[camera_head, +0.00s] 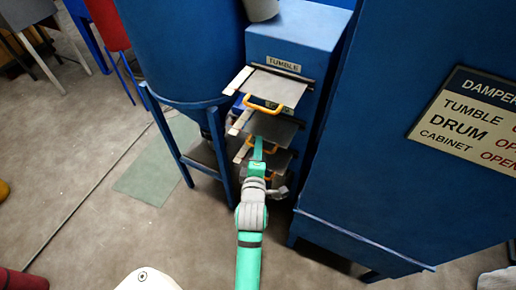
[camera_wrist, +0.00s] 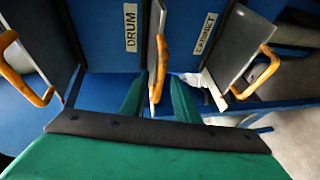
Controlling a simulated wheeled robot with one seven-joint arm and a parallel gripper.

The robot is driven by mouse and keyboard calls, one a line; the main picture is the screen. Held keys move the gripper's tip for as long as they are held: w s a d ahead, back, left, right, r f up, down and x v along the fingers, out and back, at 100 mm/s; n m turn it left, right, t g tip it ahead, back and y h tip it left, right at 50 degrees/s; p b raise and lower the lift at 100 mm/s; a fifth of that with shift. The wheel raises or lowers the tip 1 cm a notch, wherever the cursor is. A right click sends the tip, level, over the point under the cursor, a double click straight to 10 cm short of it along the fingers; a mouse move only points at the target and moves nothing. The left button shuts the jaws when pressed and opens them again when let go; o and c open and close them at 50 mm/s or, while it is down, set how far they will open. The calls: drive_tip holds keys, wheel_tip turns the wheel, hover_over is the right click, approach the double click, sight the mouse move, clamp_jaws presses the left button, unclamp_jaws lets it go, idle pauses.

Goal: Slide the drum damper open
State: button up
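The drum damper is the middle of three grey slide plates (camera_head: 272,128) on the blue cabinet. It sticks out from the cabinet front. In the wrist view its plate (camera_wrist: 155,30) is nearly edge-on beside the DRUM label (camera_wrist: 131,27). Its orange handle (camera_wrist: 160,65) lies between my two green fingers. My gripper (camera_wrist: 158,95) is open, with one finger on each side of the handle and no clear grip on it. In the head view my gripper (camera_head: 258,152) reaches up to the middle plate's front, partly hiding the handle.
The tumble plate (camera_head: 270,88) with its orange handle (camera_head: 276,108) sticks out just above. The cabinet plate (camera_wrist: 230,45) and its handle (camera_wrist: 262,72) are just below. A blue drum on legs (camera_head: 185,45) stands close on the left, a large blue cabinet (camera_head: 400,190) on the right.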

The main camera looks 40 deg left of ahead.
drive_tip(key=v, duration=1)
drive_tip(key=shift+s+d, duration=0.2)
drive_tip(key=shift+s, duration=0.1)
drive_tip(key=shift+r, duration=0.1)
drive_tip(key=s+d+f+m+t+h, duration=0.1)
drive_tip(key=s+d+f+m+h, duration=0.1)
drive_tip(key=s+d+f+m, duration=0.35)
drive_tip(key=s+d+f+m+t+h, duration=0.1)
drive_tip(key=s+d+f+m+h, duration=0.15)
drive_tip(key=d+m, duration=0.65)
drive_tip(key=s+d+r+m+h, duration=0.1)
drive_tip(key=s+d+m+h, duration=0.3)
drive_tip(key=s+d+m, duration=0.5)
drive_tip(key=s+d, duration=0.3)
drive_tip(key=d, duration=0.1)
drive_tip(key=shift+s+h, duration=0.25)
drive_tip(key=shift+h, duration=0.1)
drive_tip(key=shift+m, duration=0.25)
